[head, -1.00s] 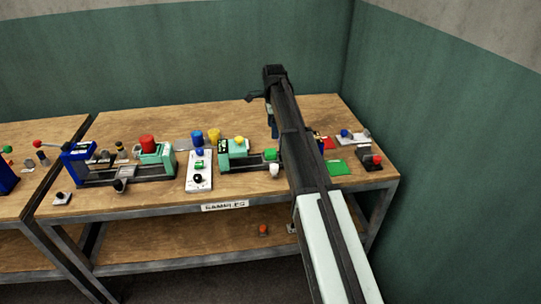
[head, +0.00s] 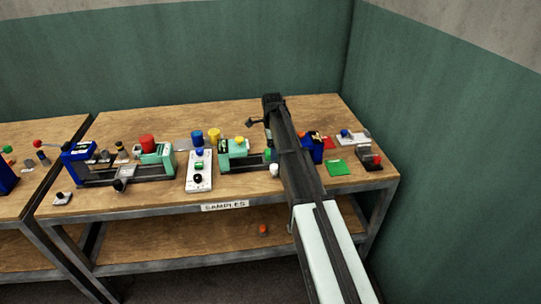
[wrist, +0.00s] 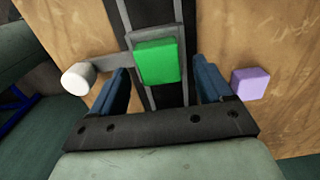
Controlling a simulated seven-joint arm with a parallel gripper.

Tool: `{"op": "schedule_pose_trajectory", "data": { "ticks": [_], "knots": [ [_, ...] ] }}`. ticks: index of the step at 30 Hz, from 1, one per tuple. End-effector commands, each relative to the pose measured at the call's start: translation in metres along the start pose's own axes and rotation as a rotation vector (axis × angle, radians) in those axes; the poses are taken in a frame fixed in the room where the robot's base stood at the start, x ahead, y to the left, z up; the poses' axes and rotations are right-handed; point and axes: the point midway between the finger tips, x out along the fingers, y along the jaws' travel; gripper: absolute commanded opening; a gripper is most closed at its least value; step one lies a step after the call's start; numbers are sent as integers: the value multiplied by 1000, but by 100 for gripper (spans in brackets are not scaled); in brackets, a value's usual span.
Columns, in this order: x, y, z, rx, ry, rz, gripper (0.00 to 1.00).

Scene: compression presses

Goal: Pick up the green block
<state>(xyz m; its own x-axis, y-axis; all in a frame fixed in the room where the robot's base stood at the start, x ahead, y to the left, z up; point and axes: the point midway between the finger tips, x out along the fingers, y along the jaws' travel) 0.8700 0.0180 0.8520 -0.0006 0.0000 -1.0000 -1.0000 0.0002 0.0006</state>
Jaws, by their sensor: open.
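The green block (wrist: 158,62) shows in the wrist view, resting on the dark rail of a press. My gripper (wrist: 162,72) is open. Its two blue fingers stand apart, one on the left and one on the right of the block in the picture, with gaps on both sides. I cannot tell how far above the block the fingertips are. In the head view, a sliver of green (head: 267,155) shows beside my arm, which hides most of it. My fingers are hidden there.
A white knob (wrist: 78,79) on a lever is left of my fingers, and a purple block (wrist: 250,83) lies right. The wooden bench (head: 240,185) also carries a blue press part (head: 313,147), a green mat (head: 337,167) and a red-topped press (head: 148,145).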

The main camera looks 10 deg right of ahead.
Motion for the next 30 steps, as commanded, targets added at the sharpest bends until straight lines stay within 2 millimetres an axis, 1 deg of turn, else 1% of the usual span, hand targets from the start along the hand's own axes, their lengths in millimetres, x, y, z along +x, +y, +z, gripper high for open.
{"op": "schedule_pose_trajectory", "data": {
  "ticks": [3, 8, 26, 27, 30],
  "knots": [
    [5, 0, 0, 0, 0, -1, 79],
    [5, 0, 0, 0, 0, -1, 79],
    [5, 0, 0, 0, 0, -1, 21],
    [5, 0, 0, 0, 0, -1, 20],
    [5, 0, 0, 0, 0, -1, 19]
  ]
}}
